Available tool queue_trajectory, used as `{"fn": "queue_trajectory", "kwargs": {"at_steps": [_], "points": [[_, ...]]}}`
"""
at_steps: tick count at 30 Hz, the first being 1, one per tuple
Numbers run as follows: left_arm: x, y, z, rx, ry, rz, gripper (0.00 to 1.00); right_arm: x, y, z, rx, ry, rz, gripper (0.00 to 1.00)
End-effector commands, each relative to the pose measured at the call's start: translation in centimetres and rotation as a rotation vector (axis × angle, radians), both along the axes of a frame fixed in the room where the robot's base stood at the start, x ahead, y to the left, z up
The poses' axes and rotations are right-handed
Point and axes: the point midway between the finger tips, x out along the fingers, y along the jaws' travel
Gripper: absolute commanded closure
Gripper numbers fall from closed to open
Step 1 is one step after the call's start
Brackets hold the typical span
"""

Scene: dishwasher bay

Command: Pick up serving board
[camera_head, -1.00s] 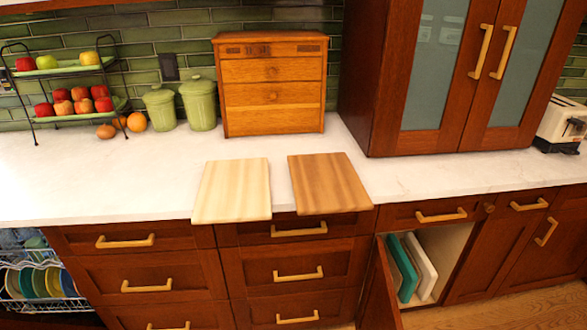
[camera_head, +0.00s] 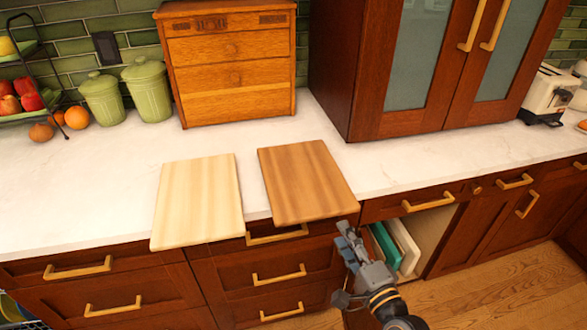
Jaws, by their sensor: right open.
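Two wooden boards lie flat, side by side, on the white counter, both reaching past its front edge. The left one is a pale board (camera_head: 198,200); the right one is a darker brown board (camera_head: 306,182). The frames do not show which is the serving board. My right gripper (camera_head: 348,240) is open and empty, just in front of and below the brown board's front right corner. I cannot tell if it touches the board. My left gripper is not in view.
An open lower cabinet holds a teal board (camera_head: 385,245) and a white board (camera_head: 404,244) on edge. A wooden drawer box (camera_head: 231,78), green canisters (camera_head: 150,92) and a tall cabinet (camera_head: 400,100) stand behind. The counter (camera_head: 70,200) is clear at the left.

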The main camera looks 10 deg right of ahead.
Motion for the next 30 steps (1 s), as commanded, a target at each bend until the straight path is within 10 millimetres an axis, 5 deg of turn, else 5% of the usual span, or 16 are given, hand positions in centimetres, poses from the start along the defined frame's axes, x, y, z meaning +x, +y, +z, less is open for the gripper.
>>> {"fn": "queue_trajectory", "kwargs": {"at_steps": [10,21,30], "points": [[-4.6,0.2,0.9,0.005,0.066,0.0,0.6,6.3,1.1,0.0,-0.004,0.0,0.001,0.57],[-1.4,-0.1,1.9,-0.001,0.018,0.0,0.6,10.1,1.9,-0.4,-0.006,0.001,0.003,0.57],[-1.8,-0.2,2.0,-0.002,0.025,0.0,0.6,12.3,2.3,-0.7,-0.006,0.003,0.003,0.57]]}}
